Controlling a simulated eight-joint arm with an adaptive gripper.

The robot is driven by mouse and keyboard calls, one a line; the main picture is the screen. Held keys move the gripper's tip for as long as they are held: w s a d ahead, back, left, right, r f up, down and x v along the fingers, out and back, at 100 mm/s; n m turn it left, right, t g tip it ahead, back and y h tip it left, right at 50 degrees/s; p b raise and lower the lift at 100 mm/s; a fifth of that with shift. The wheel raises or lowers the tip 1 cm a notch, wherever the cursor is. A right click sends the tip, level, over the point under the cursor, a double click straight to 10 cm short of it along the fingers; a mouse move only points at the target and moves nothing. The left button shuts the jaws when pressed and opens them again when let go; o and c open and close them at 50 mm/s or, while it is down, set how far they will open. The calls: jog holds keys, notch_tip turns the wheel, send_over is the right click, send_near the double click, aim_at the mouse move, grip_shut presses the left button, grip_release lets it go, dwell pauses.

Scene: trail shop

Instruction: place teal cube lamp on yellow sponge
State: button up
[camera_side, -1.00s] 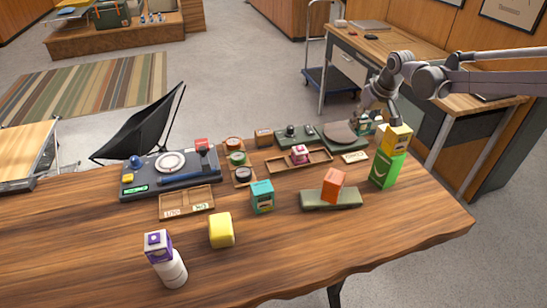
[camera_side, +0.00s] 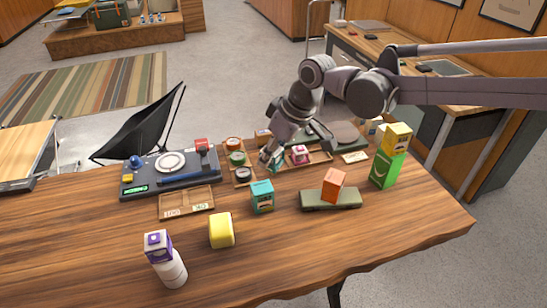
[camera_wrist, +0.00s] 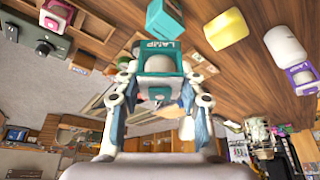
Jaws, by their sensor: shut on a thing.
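My gripper (camera_side: 268,155) is over the back middle of the table, near the wooden trays. It is shut on a teal cube lamp, whose teal side shows at the jaws in the side view (camera_side: 277,161). In the wrist view the fingers (camera_wrist: 160,88) grip the teal cube lamp (camera_wrist: 160,50), with LAMP lettering and a pale panel. The yellow sponge (camera_side: 221,231), a rounded block, lies on the front left of the table with its top bare; it also shows in the wrist view (camera_wrist: 225,29). A second teal box (camera_side: 262,197) stands to its right.
An orange cube (camera_side: 334,182) sits on a dark green slab (camera_side: 345,199). A yellow box (camera_side: 397,137) stands on a green box (camera_side: 385,170). A purple box (camera_side: 158,243) tops a white cylinder (camera_side: 173,270). The front middle is clear.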

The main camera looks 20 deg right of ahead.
jog(key=s+a, duration=0.2)
jog(key=a, duration=0.2)
send_over(214, 222)
jog(key=s+d, duration=0.1)
jog(key=shift+n, duration=0.4)
notch_tip(214, 222, down, 7)
jog(key=shift+d+r, duration=0.1)
jog(key=shift+r, duration=0.05)
jog(key=shift+f, duration=2)
jog(key=shift+f, duration=0.1)
jog(key=o, duration=1.2)
